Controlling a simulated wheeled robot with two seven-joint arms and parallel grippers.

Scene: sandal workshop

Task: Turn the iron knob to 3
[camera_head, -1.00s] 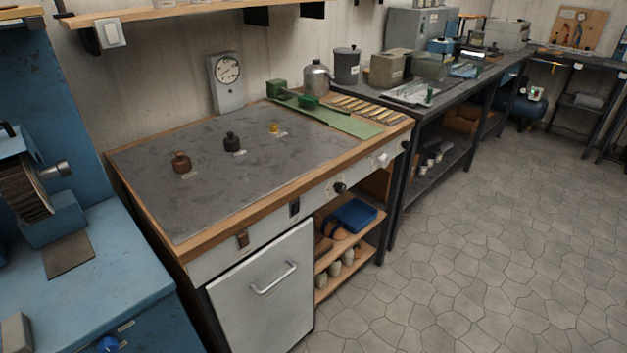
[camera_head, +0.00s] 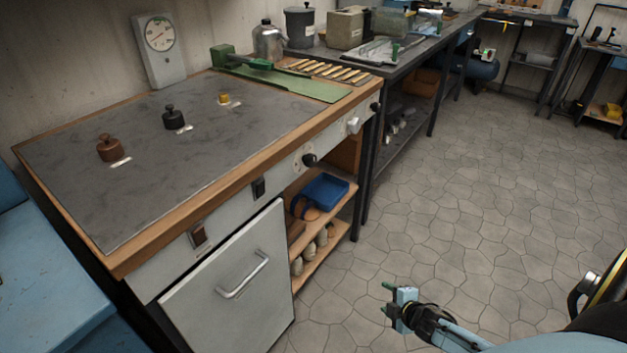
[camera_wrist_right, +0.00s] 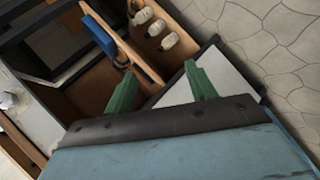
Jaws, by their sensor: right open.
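The workbench's white front panel (camera_head: 280,178) carries a round black knob (camera_head: 309,160) with small markings around it. A white knob (camera_head: 353,125) and another dark knob (camera_head: 375,106) are farther right along the panel. I cannot tell which is the iron knob, and the dial numbers are too small to read. My right gripper (camera_head: 386,298) has green fingers and is open and empty, over the floor in front of the bench, apart from the knobs. Its fingers also show spread in the right wrist view (camera_wrist_right: 160,70), facing the bench's shelves. My left gripper is not in view.
A handled cabinet door (camera_head: 228,285) and open shelves with a blue tray (camera_head: 324,190) sit under the panel. Several small weights, a gauge (camera_head: 159,48) and a green mat (camera_head: 285,84) are on the bench top. The tiled floor (camera_head: 470,220) at right is clear.

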